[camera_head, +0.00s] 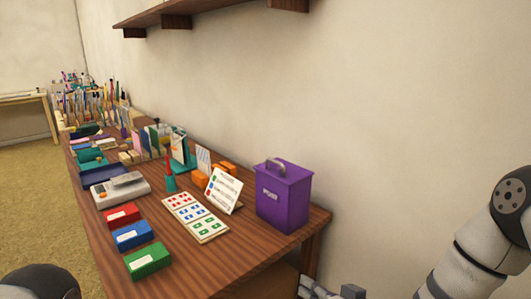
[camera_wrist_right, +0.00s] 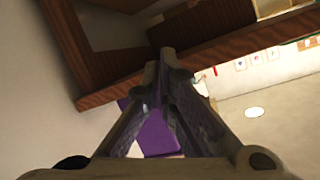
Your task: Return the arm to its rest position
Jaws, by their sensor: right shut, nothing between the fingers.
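My right gripper (camera_head: 328,290) is at the bottom edge of the head view, low and to the right of the table's near end. It is apart from everything on the table. In the right wrist view its two fingers (camera_wrist_right: 167,58) meet at the tips with nothing between them. My right arm comes in from the right edge of the head view. My left gripper is not in view. The red inkpad (camera_head: 123,216), the blue inkpad (camera_head: 133,236) and the green inkpad (camera_head: 148,261) sit in a row along the table's left side.
A purple box with a handle (camera_head: 283,196) stands at the near right end of the wooden table (camera_head: 215,262). Stamped cards (camera_head: 195,218) and a grey scale (camera_head: 120,190) lie farther left. Several stationery items crowd the far end. A wall shelf (camera_head: 185,10) hangs above.

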